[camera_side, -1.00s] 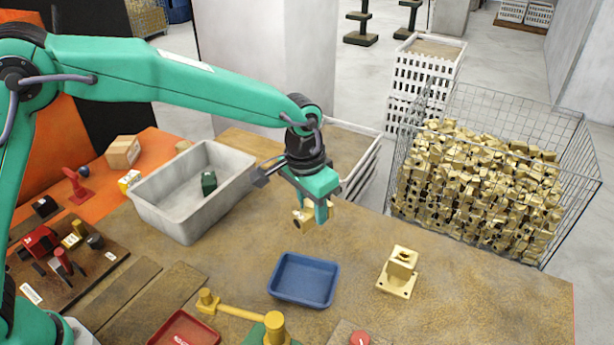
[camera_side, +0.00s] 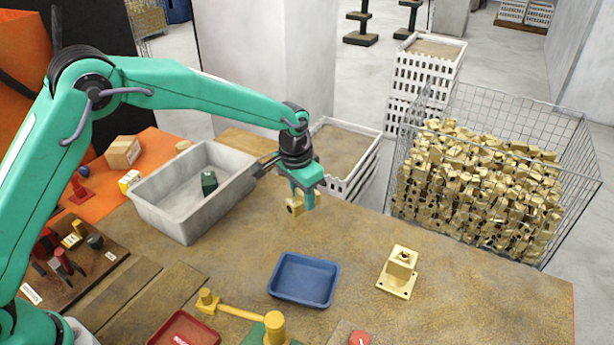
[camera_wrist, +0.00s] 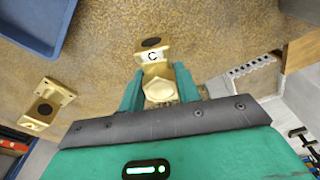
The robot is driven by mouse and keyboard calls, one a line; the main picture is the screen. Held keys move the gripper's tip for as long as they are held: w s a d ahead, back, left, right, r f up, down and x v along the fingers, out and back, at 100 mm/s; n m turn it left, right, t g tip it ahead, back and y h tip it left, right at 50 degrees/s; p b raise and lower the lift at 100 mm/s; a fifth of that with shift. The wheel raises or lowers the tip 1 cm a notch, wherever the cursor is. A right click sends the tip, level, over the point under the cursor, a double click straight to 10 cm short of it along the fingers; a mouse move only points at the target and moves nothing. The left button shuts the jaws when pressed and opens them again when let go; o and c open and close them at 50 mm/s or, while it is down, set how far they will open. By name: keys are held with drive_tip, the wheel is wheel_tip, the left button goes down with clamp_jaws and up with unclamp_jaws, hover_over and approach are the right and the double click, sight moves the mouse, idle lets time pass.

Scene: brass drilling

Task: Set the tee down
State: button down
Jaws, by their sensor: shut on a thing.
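My gripper (camera_side: 304,197) is shut on a brass tee (camera_side: 294,205), which hangs above the bench behind the blue tray. In the wrist view the tee (camera_wrist: 155,60) sits between the green fingers of my gripper (camera_wrist: 160,88). A letter C and a dark round opening show on the tee. In the side view a finger hides part of it. I cannot tell whether it touches the bench.
A blue tray (camera_side: 304,279) lies in front of my gripper. A brass fixture on a square plate (camera_side: 394,280) stands to the right. A grey bin (camera_side: 186,221) stands at left. A wire basket (camera_side: 556,232) of brass parts is at right. Bare bench (camera_side: 350,232) lies between.

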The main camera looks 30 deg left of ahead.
sight(296, 190)
drive_tip(key=shift+w+a+f, duration=0.35)
drive_tip(key=shift+w+a, duration=0.1)
drive_tip(key=shift+w, duration=0.1)
drive_tip(key=shift+f, duration=2)
drive_tip(key=shift+f, duration=0.15)
drive_tip(key=c, duration=1)
unclamp_jaws()
drive_tip(key=r, duration=0.4)
drive_tip(key=s+r, duration=0.1)
drive_tip(key=r, duration=0.7)
drive_tip(key=shift+s+a, duration=0.25)
